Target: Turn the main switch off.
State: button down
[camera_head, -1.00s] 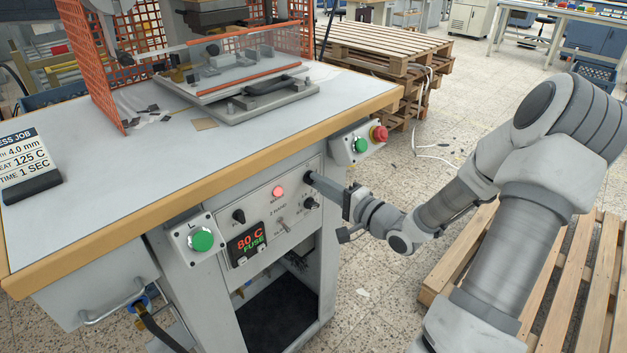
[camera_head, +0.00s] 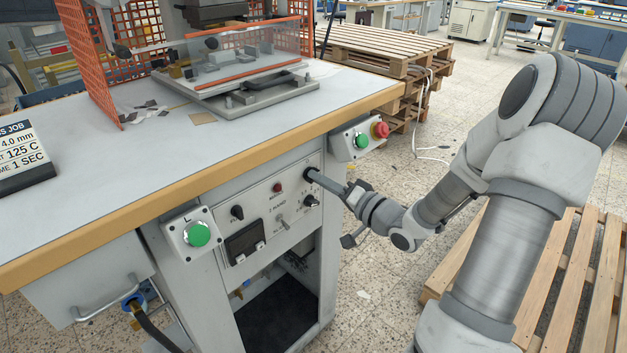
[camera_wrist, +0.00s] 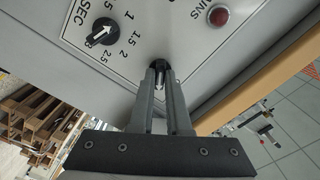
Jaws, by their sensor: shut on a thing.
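My gripper (camera_wrist: 160,82) is shut on a small dark knob, the main switch (camera_wrist: 159,74), at the corner of the control panel (camera_wrist: 130,50). The fingertips hide most of the knob, so its pointing direction is hard to read. In the head view my gripper (camera_head: 314,178) reaches the panel's upper right corner from the right. The red mains lamp (camera_head: 278,187) is dark, and it also shows unlit in the wrist view (camera_wrist: 219,16). The temperature display (camera_head: 245,242) is blank.
A seconds dial (camera_wrist: 90,32) sits near my fingers. Green buttons (camera_head: 198,234) and a red stop button (camera_head: 381,130) flank the panel. The worktable edge (camera_head: 200,188) overhangs it. A wooden pallet (camera_head: 560,265) lies on the floor under my arm.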

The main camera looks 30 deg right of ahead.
jog(key=shift+n, duration=0.3)
jog(key=shift+n+b, duration=1.05)
jog(key=shift+n, duration=0.75)
jog(key=shift+f, duration=0.1)
jog(key=shift+n+b, duration=1.25)
jog(key=shift+n, duration=0.55)
